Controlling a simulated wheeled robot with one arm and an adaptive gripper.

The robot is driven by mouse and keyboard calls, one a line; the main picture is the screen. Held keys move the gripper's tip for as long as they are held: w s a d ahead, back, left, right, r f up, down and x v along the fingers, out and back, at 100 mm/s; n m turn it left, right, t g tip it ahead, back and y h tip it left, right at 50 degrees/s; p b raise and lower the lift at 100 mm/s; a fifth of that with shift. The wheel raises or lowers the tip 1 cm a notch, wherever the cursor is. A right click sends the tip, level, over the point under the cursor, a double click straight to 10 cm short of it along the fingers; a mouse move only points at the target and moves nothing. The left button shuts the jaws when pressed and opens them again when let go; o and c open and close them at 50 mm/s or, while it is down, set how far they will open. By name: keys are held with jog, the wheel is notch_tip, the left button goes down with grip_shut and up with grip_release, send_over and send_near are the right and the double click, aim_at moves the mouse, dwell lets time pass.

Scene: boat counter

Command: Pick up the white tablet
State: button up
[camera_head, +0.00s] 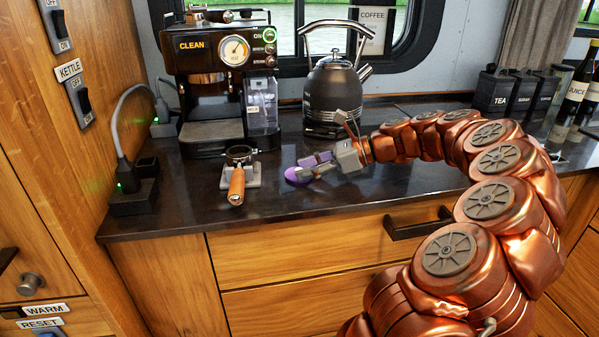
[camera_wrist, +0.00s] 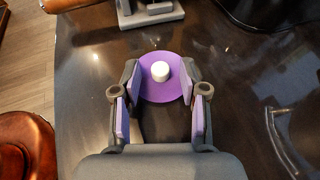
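The white tablet (camera_wrist: 160,70) sits on a round purple disc (camera_wrist: 156,93) on the dark counter, in the wrist view. My gripper (camera_wrist: 160,80) is open, with its purple-padded fingers on either side of the tablet and a gap to it on both sides. In the head view my gripper (camera_head: 311,166) is low over the counter at the purple disc (camera_head: 293,175). The tablet cannot be made out in the head view, where my fingers cover part of the disc.
A portafilter with wooden handle (camera_head: 237,185) rests on a stand left of my gripper. The coffee machine (camera_head: 215,85) and kettle (camera_head: 333,92) stand behind. Canisters (camera_head: 495,90) and bottles (camera_head: 577,90) are at the right. The counter's front strip (camera_head: 300,206) is clear.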

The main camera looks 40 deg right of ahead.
jog(key=c, duration=0.7)
jog(key=shift+r, duration=0.15)
